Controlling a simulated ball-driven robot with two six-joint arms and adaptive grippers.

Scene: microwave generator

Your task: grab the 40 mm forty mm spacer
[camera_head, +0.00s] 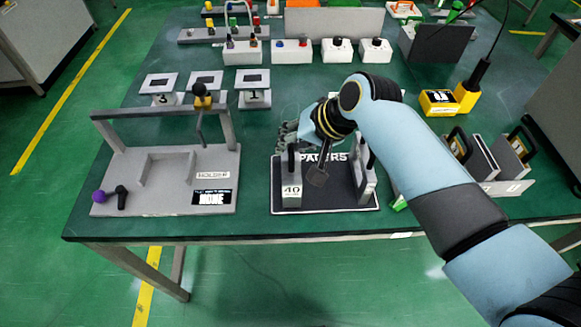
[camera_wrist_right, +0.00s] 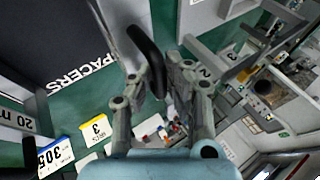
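The 40 spacer (camera_head: 291,193) is a light grey upright block with a white "40" label, standing at the left end of the dark SPACERS board (camera_head: 327,208). In the wrist view its black loop handle (camera_wrist_right: 147,50) rises between the fingers of my right gripper (camera_wrist_right: 168,68). The fingers are apart, one on each side of the handle, with a small gap at the right finger. In the head view my right gripper (camera_head: 290,135) is above the spacer's top, and my wrist hides part of the board. My left gripper is not in view.
Another grey spacer (camera_head: 365,183) with a black handle stands at the board's right end. A grey holder fixture (camera_head: 165,205) is to the left, with clear green table between. Handled plates (camera_head: 510,165) stand at the right. The table's front edge is close.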

